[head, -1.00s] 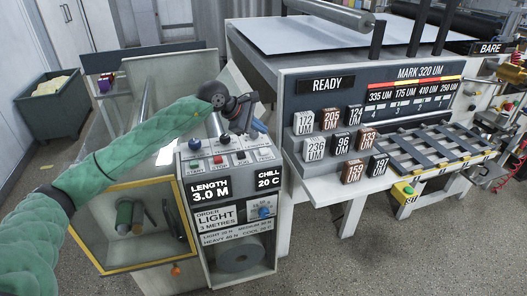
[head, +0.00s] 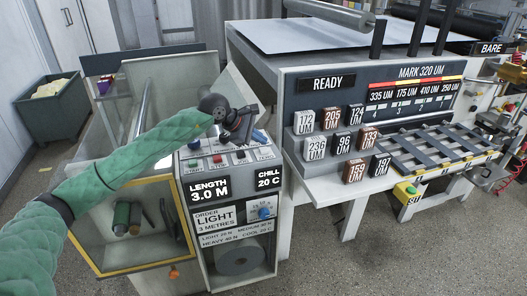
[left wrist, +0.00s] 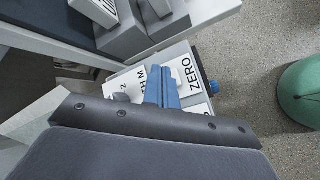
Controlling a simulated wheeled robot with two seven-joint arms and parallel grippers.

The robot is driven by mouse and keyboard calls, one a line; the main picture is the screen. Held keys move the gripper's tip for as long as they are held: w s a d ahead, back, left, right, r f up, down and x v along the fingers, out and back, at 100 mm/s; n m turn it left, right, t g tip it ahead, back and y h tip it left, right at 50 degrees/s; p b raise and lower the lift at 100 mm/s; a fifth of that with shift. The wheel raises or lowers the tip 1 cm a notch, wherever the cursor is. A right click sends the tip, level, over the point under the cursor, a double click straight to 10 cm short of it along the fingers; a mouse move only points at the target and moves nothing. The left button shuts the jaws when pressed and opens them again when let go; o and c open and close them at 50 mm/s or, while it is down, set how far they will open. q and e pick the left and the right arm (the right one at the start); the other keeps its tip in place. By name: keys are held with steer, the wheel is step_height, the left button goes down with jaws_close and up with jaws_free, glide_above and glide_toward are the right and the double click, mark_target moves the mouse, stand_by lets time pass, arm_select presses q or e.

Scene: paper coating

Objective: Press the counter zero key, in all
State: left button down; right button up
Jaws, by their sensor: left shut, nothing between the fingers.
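The key panel (head: 228,159) tops the small console and carries a row of keys, with a green key (head: 195,164) and a red key (head: 217,159) at its left. In the left wrist view a ZERO label (left wrist: 187,74) shows beside my fingers; the zero key itself is hidden or not distinct. My left gripper (head: 260,137) is shut and empty over the right end of the panel. Its blue fingers (left wrist: 165,88) point down close to the panel; whether they touch it I cannot tell. The length display (head: 209,190) reads 3.0 M. My right gripper is not in view.
The console front has an order card (head: 217,223) and a blue dial (head: 264,212). A yellow-framed glass box (head: 150,245) stands left of it. The coating machine (head: 333,85), reading READY, stands right, with several labelled blocks on its ledge.

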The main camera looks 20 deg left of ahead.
arm_select(q)
steer(key=shift+f, duration=0.15)
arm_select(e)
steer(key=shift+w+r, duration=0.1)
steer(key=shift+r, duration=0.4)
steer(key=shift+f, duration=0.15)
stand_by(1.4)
arm_select(q)
steer(key=shift+f+b, duration=0.4)
steer(key=shift+b, duration=0.4)
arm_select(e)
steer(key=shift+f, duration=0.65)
arm_select(q)
steer(key=shift+f, duration=0.2)
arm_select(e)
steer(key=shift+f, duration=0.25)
arm_select(q)
steer(key=shift+s+d+f+b, duration=0.35)
steer(key=shift+f+b, duration=0.3)
steer(key=shift+b, duration=0.3)
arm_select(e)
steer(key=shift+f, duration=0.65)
arm_select(q)
steer(key=shift+r, duration=0.1)
steer(key=shift+w+a+r, duration=0.15)
steer(key=shift+a+r, duration=0.1)
steer(key=shift+r, duration=0.45)
steer(key=shift+w+r, duration=0.2)
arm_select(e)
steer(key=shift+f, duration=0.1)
